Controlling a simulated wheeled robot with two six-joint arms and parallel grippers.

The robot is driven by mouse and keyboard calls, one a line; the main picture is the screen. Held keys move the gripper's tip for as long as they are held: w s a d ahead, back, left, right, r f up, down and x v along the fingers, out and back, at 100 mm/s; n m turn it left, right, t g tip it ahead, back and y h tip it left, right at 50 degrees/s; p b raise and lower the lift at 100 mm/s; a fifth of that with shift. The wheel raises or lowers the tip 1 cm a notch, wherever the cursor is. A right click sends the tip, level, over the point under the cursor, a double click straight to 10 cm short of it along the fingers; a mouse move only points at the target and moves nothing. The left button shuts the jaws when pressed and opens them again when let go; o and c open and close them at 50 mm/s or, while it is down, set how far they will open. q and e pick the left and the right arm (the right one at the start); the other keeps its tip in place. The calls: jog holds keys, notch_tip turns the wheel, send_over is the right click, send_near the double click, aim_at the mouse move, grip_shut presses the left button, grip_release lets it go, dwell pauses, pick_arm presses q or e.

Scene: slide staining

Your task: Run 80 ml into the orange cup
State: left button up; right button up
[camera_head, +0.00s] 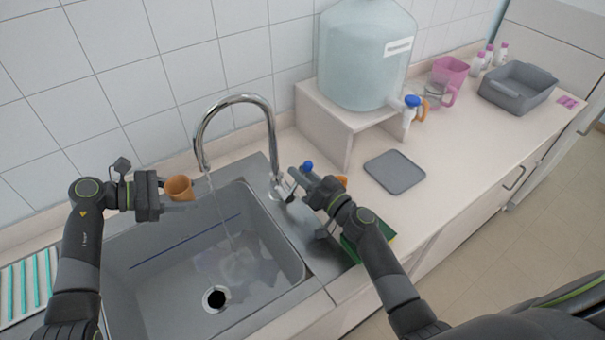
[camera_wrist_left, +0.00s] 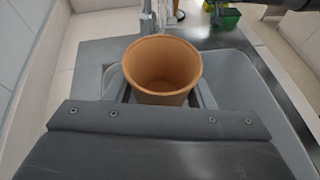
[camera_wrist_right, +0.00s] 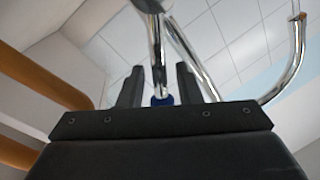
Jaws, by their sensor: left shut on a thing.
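My left gripper (camera_head: 166,193) is shut on the orange cup (camera_head: 179,188), which shows upright from above in the left wrist view (camera_wrist_left: 162,65). The part of its inside that shows looks empty. The cup is over the sink (camera_head: 125,290), left of the faucet (camera_head: 272,140) spout. A thin water stream (camera_head: 222,215) falls from the spout into the sink, to the right of the cup. My right gripper (camera_head: 305,185) is at the faucet's lever. In the right wrist view its fingers stand apart with the blue lever tip (camera_wrist_right: 162,100) between them.
A large water container (camera_head: 362,60) with a blue-topped tap stands on a white stand (camera_head: 345,120). A grey mat (camera_head: 394,172) lies on the counter. Farther right are a pink jug (camera_head: 452,72) and a grey basin (camera_head: 517,85). A green-and-yellow sponge (camera_head: 352,250) is partly behind my right arm.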

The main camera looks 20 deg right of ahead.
jog(key=v, duration=1.2)
pick_arm(q)
jog(key=d, duration=0.7)
jog(key=shift+w, duration=0.35)
jog(key=shift+c, duration=0.5)
jog(key=shift+a, duration=0.15)
jog(key=shift+o, duration=0.2)
